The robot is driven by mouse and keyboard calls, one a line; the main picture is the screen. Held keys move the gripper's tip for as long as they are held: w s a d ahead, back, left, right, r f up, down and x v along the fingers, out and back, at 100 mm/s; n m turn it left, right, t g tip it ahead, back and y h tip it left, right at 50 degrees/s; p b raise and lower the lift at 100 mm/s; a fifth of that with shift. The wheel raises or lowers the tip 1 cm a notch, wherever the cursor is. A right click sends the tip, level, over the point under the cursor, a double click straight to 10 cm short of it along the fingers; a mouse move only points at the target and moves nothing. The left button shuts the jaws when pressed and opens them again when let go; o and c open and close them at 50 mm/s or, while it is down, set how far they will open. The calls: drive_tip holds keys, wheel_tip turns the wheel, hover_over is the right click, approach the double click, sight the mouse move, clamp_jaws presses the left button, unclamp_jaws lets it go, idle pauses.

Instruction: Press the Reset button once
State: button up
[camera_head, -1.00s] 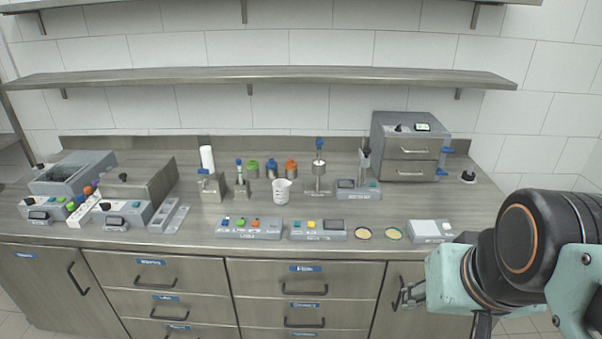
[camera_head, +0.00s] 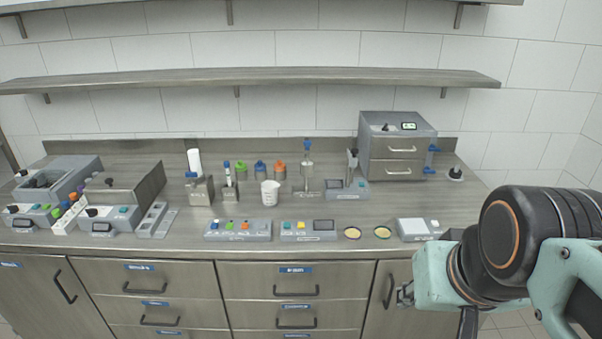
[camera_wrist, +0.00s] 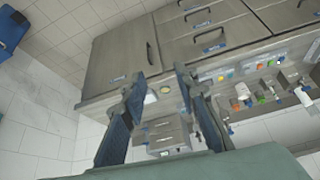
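No label reading Reset is legible in either view, so I cannot tell which button it is. A grey panel (camera_head: 238,230) with several coloured buttons sits at the counter's front edge. Right of it is a grey panel (camera_head: 308,230) with a teal button (camera_head: 286,225), a yellow button (camera_head: 301,225) and a dark screen. Both panels also show small and inverted in the wrist view, at its right. My gripper (camera_head: 405,293) is low at the right, in front of the cabinet doors and below the counter top. In the wrist view its two fingers (camera_wrist: 161,82) are apart with nothing between them.
Two round dishes (camera_head: 382,232) and a pale scale-like device (camera_head: 414,229) stand right of the panels. Behind are a beaker (camera_head: 270,193), capped bottles and a drawer unit (camera_head: 397,147). Grey machines (camera_head: 124,189) fill the left. A shelf (camera_head: 250,77) hangs above the counter.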

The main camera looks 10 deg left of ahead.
clamp_jaws()
idle(1.2)
